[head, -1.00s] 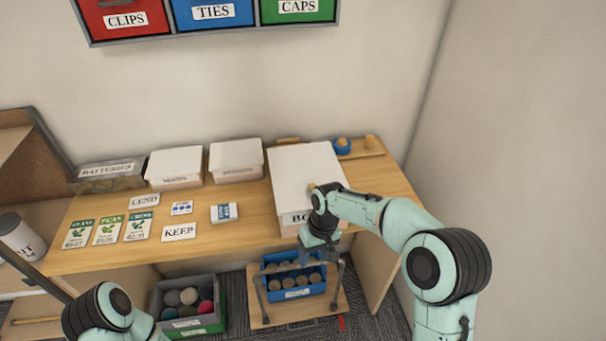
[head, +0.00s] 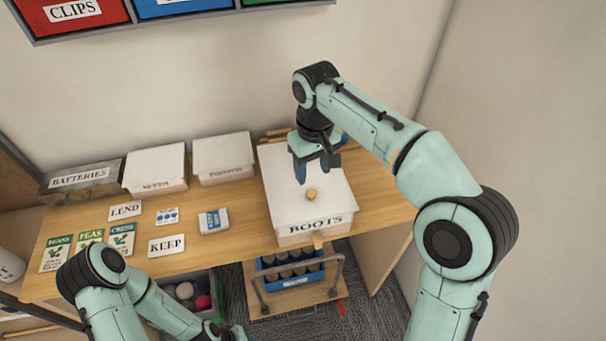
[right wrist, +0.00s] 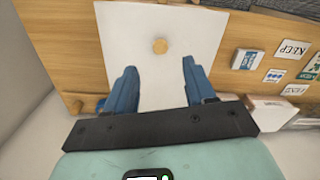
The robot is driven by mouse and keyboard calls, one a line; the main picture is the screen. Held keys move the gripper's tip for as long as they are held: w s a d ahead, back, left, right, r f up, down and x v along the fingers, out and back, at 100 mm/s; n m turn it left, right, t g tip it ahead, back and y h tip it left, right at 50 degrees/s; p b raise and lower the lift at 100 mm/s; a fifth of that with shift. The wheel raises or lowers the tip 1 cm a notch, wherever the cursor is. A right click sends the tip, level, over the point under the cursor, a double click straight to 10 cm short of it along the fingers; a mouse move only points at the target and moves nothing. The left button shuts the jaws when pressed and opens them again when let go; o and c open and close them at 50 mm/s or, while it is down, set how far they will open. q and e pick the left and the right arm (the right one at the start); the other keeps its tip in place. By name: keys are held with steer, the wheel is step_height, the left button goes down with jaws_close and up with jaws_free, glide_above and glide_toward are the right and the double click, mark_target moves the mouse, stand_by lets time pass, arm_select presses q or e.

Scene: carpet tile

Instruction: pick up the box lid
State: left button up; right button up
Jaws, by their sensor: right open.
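The box lid (head: 290,200) is a flat white panel with a round wooden knob (head: 311,194) in its middle. It lies on a white box (head: 298,237) at the right of the desk, with a front label that reads ROOTS or BOOTS. My right gripper (head: 314,172) is open and empty above the lid, pointing down, behind the knob in the head view. In the right wrist view the lid (right wrist: 195,40) and knob (right wrist: 160,46) show beyond the two blue, parted fingers (right wrist: 157,80). My left arm is at the bottom left, its gripper out of frame.
Two white lidded boxes (head: 155,168) and a BATTERIES box (head: 75,183) stand left of the lid along the wall. Cards, seed packets and a small box (head: 213,221) lie in front. Below is a blue crate (head: 293,277) on a wooden cart. The wall bin rack hangs above.

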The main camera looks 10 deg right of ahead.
mark_target(311, 192)
step_height(311, 192, down, 4)
steer(key=shift+r, duration=0.25)
steer(key=f, duration=0.2)
steer(key=f+b, duration=0.1)
steer(key=f, duration=0.1)
steer(key=shift+w+f, duration=0.1)
steer(key=shift+w, duration=0.2)
steer(key=shift+a+f, duration=0.1)
steer(key=shift+f, duration=0.4)
arm_select(q)
steer(key=shift+s+f, duration=0.9)
arm_select(e)
steer(key=shift+r, duration=0.1)
jaws_close()
